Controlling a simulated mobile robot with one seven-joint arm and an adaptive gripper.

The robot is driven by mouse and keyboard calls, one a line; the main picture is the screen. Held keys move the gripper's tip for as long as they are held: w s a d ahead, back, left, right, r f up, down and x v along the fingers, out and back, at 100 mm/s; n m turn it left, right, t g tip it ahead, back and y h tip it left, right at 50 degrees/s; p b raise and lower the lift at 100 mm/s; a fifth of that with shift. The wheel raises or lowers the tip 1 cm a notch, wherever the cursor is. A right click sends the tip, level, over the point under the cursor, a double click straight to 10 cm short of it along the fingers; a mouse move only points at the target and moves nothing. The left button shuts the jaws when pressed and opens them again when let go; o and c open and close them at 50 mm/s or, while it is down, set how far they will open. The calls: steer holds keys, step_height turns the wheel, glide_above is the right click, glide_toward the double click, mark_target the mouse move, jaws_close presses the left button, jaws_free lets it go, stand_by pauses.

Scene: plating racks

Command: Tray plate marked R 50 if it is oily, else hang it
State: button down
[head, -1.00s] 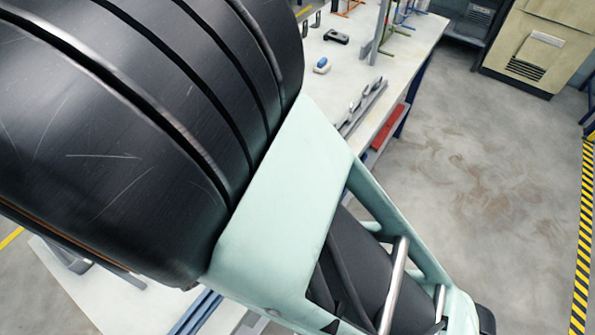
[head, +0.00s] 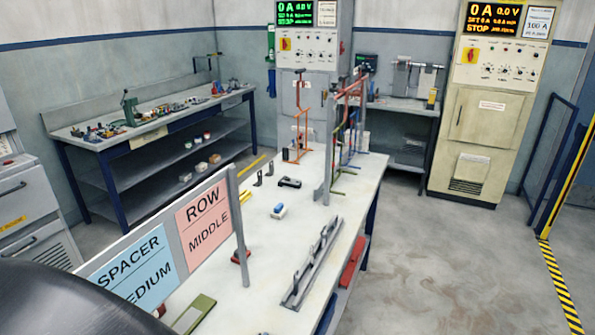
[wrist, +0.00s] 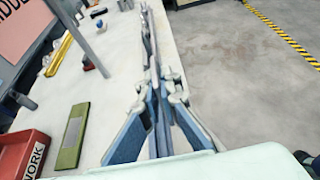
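No plate with a readable R 50 mark shows in either view. Colored hanging racks, among them an orange one (head: 300,130), stand at the far end of the white bench (head: 345,195). A red tray (wrist: 28,150) with "WORK" on it is at the lower left of the wrist view. My gripper (wrist: 161,78) points along the bench over a grey notched rail (head: 312,262). Its fingers look close together, and I cannot make out the gap against the rail. I see nothing clearly held.
A sign board (head: 205,215) reads "ROW MIDDLE" and "SPACER MEDIUM". A green flat piece (wrist: 72,136) lies beside the red tray. A black clamp-like item (head: 290,183) and a small blue-and-white item (head: 279,211) lie on the bench. The floor to the right is clear.

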steer(key=shift+w+a+f+b, duration=0.2)
steer(key=shift+w+f+b, duration=1.2)
steer(key=shift+f+b, duration=0.25)
steer(key=shift+w+a+f+b, duration=0.15)
steer(key=shift+w+f+b, duration=1.3)
steer(key=shift+f, duration=0.3)
steer(key=shift+w+a+f+b, duration=0.2)
steer(key=shift+w+f+b, duration=1.15)
steer(key=shift+f+b, duration=0.3)
steer(key=shift+f, duration=0.1)
steer(key=shift+f, duration=0.15)
steer(key=c, duration=2.2)
jaws_free()
steer(key=shift+o, duration=0.2)
